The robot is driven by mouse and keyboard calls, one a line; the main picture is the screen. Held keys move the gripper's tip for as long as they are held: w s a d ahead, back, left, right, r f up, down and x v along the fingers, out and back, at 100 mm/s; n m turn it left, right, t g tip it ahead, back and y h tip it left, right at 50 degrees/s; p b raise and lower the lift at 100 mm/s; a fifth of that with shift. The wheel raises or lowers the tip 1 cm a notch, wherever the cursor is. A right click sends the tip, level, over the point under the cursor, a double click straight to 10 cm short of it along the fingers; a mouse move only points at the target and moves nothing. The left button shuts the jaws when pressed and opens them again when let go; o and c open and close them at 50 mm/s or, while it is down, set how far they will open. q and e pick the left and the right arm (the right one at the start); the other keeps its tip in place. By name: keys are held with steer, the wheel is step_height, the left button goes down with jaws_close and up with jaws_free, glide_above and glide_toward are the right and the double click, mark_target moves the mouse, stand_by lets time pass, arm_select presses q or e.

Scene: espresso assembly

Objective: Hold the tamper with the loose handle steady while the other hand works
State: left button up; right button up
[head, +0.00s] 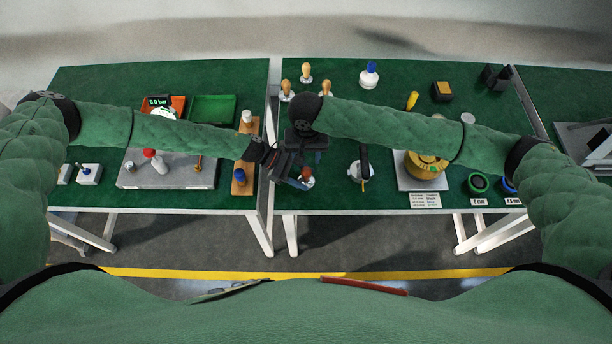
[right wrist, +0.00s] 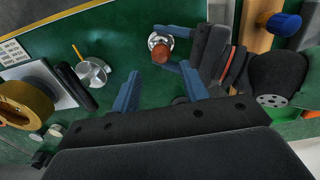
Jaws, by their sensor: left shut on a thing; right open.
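The tamper (head: 307,177) has a red-brown handle and a silver base. It is over the left front part of the right table. In the right wrist view the tamper (right wrist: 160,46) sits between the blue fingers of my left gripper (right wrist: 165,48), which is shut on it. Whether the handle sits loose cannot be seen. My right gripper (right wrist: 160,72) is open and empty, its two blue fingers apart and pointing toward the tamper. In the head view the dark gripper bodies crowd together and partly hide the tamper.
A black-handled portafilter (head: 362,171) lies just right of the grippers. Beyond it a round yellow part (head: 424,166) sits on a pale plate. A wooden stand (head: 244,180) with a blue knob is close on the left. A gap separates the two tables.

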steer(key=shift+w+r, duration=0.15)
steer(key=shift+w, duration=0.1)
steer(key=shift+f, duration=4.85)
steer(key=shift+c, duration=0.3)
steer(key=c, duration=0.7)
steer(key=o, duration=0.9)
steer(key=shift+c, duration=0.2)
steer(key=shift+r, duration=0.1)
step_height(320, 180, up, 12)
